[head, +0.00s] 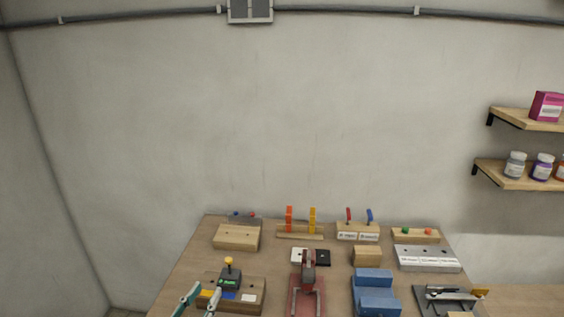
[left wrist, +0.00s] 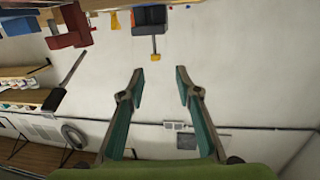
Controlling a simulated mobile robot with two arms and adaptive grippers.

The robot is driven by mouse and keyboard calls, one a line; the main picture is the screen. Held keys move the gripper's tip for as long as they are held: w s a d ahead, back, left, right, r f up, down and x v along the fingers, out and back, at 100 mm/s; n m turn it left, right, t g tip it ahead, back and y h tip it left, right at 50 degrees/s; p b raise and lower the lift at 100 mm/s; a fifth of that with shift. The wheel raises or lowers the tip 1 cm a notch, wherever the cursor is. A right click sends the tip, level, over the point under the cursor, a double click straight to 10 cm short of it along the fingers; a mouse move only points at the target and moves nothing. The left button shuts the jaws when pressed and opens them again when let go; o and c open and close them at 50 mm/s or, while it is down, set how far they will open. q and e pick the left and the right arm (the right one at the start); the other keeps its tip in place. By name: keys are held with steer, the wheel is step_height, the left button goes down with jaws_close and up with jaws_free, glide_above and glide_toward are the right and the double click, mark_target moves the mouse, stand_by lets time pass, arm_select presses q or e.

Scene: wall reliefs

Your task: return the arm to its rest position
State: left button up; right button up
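My left gripper (head: 205,291) shows at the bottom left of the head view, with two teal-and-grey fingers at the table's near left part. In the left wrist view the same gripper (left wrist: 160,70) is open, its fingers apart with nothing between them. A dark box with a yellow-knobbed lever (head: 229,275) on a wooden base stands just beyond the fingers in the head view. In the left wrist view a black block with a yellow-tipped stem (left wrist: 154,46) shows beyond the fingertips, apart from them. My right gripper is in neither view.
The wooden table (head: 190,262) holds several fixtures, including a red clamp-like device (head: 308,284), blue stepped blocks (head: 375,290) and a grey panel (head: 426,258). Shelves (head: 520,184) with jars and a pink box (head: 546,106) hang at right.

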arm_select(q)
steer(key=s+d+f+g+y, duration=0.1)
steer(key=s+f+g, duration=0.35)
steer(key=s, duration=0.55)
steer(key=s+d+f+g+y, duration=0.1)
steer(key=s+f+g, duration=0.35)
steer(key=s, duration=0.55)
steer(key=s+d+f+g+y, duration=0.1)
steer(key=s+f+g, duration=0.3)
steer(key=s, duration=0.5)
step_height(320, 180, down, 27)
steer(key=s+g+b, duration=0.2)
steer(key=s, duration=0.1)
steer(key=s+a+f+g+b, duration=0.1)
steer(key=s+a+f+b, duration=0.1)
steer(key=s+f, duration=1.4)
step_height(320, 180, down, 2)
steer(key=shift+s+a, duration=0.2)
steer(key=shift+a, duration=0.5)
